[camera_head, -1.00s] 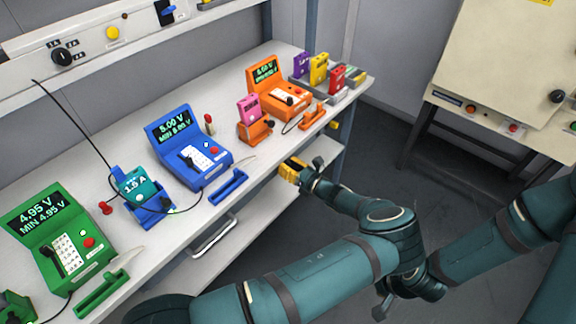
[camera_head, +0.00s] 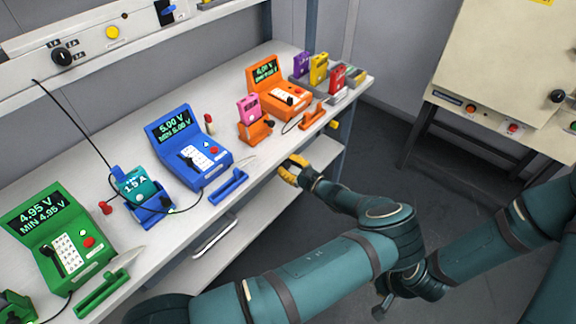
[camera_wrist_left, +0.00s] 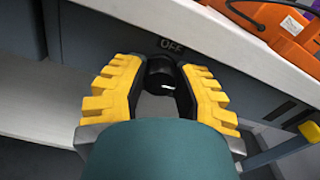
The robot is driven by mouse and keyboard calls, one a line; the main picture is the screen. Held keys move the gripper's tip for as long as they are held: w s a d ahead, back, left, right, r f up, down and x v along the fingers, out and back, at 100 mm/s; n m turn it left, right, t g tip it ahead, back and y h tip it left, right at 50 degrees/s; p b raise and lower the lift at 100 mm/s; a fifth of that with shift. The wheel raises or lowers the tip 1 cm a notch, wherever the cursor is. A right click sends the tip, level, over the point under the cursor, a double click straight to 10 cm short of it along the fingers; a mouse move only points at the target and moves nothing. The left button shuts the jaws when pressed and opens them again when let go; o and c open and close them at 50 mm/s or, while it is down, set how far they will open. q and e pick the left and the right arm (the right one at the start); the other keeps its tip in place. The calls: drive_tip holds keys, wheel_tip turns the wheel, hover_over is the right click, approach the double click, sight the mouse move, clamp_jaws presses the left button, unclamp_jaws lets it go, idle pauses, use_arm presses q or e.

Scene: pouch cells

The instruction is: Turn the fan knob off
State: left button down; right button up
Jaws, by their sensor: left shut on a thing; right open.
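The black fan knob (camera_wrist_left: 160,76) sits on the dark front face under the worktop edge, in the left wrist view. An "OFF" label (camera_wrist_left: 172,46) shows just above it. My left gripper (camera_wrist_left: 158,92) has its yellow fingers shut on the knob, one on each side. In the head view my left gripper (camera_head: 291,170) is at the bench's front edge, below the orange unit; the knob is hidden there. My right gripper (camera_head: 383,305) shows only in part below my left arm and is away from the bench.
On the worktop (camera_head: 100,165) stand a green meter (camera_head: 50,225), a blue meter (camera_head: 185,140) and an orange meter (camera_head: 270,85), with several coloured cells. A yellow handle-like part (camera_wrist_left: 285,150) is right of my left gripper. Open floor lies right of the bench.

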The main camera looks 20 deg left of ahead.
use_arm(q)
drive_tip(key=shift+r, duration=0.1)
idle(0.3)
drive_tip(key=c, duration=0.6)
unclamp_jaws()
drive_tip(key=shift+a, duration=0.1)
drive_tip(key=shift+v, duration=3.75)
